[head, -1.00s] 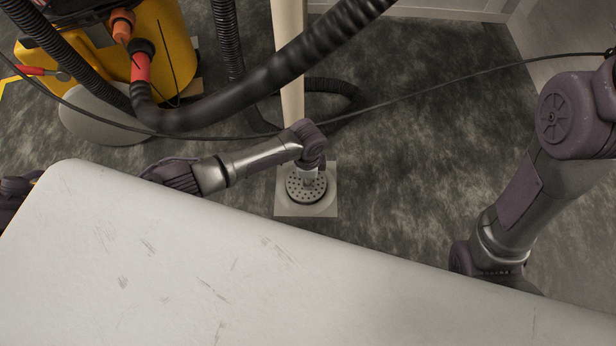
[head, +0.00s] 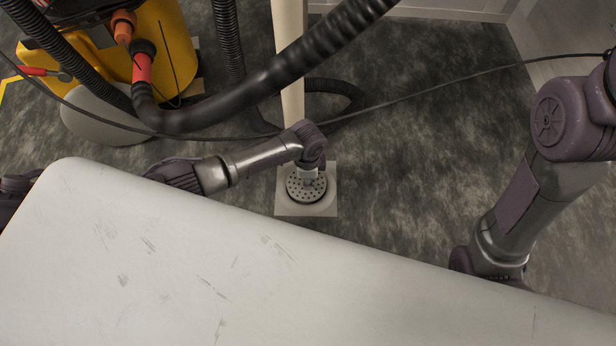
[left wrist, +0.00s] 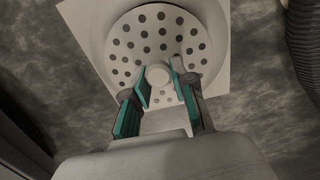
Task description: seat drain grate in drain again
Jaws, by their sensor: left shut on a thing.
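The drain grate (head: 300,193) is a pale round disc with dark holes and a central knob. It lies over the round drain in the square light drain plate (head: 328,205) on the floor. In the left wrist view the grate (left wrist: 130,42) shows inside the wider drain ring (left wrist: 221,42); I cannot tell whether it sits flush or slightly above. My left gripper (head: 309,177) points down over the grate. In the left wrist view its fingers (left wrist: 160,82) are closed around the knob (left wrist: 157,74). My right gripper is not in view; only its arm shows at right.
A pale bench top (head: 180,270) fills the foreground. A black hose (head: 270,75) and a thin cable (head: 440,88) cross above the floor. A cream post (head: 290,60) stands behind the drain. A yellow machine (head: 170,45) is at back left. Floor (head: 420,150) right of the drain is clear.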

